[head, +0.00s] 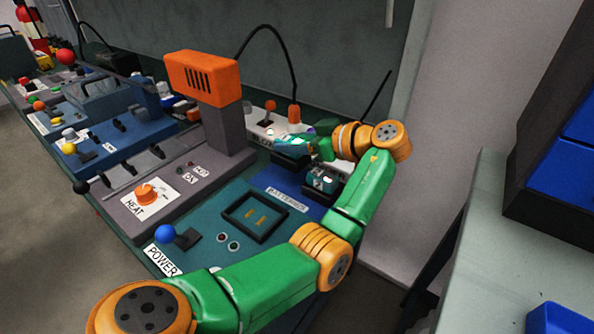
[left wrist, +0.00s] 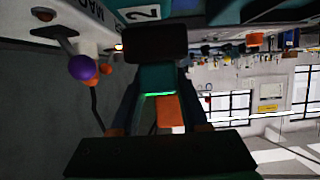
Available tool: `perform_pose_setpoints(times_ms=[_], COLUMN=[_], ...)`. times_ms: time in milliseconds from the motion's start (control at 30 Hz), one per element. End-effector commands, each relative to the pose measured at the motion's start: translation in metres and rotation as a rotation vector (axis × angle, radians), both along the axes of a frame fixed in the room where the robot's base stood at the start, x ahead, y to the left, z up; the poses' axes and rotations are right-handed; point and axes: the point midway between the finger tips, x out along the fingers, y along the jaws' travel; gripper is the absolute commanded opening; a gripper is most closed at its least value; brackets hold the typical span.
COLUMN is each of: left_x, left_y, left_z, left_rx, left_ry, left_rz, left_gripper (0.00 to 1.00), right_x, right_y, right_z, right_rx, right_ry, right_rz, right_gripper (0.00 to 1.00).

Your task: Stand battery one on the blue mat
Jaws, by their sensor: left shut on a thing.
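Battery one, a teal block with dark ends, is held by my left gripper (head: 318,149). In the head view battery one (head: 291,147) is partly covered by the gripper, over the far part of the blue mat (head: 266,181). In the left wrist view battery one (left wrist: 158,77) sits between the dark fingers, with a lit green strip. I cannot tell whether it touches the mat. Another teal battery (head: 321,181), with a red light, stands on the mat nearer me; its "2" label (left wrist: 141,13) shows in the left wrist view. My right gripper is not in view.
A white panel with an orange-topped lever (head: 270,107) stands behind the mat. An orange-headed post (head: 203,78) rises left of it. A dark square frame (head: 255,217) lies in front, near a blue-knobbed lever (head: 166,233). A grey table (head: 500,230) is at right.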

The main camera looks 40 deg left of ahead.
Motion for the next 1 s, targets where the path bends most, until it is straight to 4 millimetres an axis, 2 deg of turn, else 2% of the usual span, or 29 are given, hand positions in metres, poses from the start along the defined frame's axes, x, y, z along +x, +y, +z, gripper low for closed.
perform_pose_setpoints(times_ms=[200,267,633,667,733,767,1000], left_x=[0.0,0.0,0.0,0.0,0.0,0.0,0.0], left_y=[0.0,0.0,0.0,0.0,0.0,0.0,0.0], left_z=[-0.043,-0.051,-0.059,-0.058,-0.058,-0.058,-0.057], left_rx=[0.001,0.001,0.001,0.0,0.0,0.0,0.0], left_ry=[0.002,0.001,-0.002,-0.003,-0.002,-0.002,-0.002], left_rz=[-0.001,-0.001,-0.001,-0.001,-0.001,-0.001,-0.001], left_gripper=[0.0,0.0,0.0,0.53,0.72,0.75,0.75], right_x=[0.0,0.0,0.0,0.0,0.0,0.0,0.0], right_y=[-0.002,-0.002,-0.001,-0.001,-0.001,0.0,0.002], right_z=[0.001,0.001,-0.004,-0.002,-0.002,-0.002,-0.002], right_rx=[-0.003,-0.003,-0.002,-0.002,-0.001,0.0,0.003], right_ry=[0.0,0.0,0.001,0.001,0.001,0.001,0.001], right_rz=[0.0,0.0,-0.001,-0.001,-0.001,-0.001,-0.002], right_gripper=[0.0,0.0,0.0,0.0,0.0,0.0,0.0])
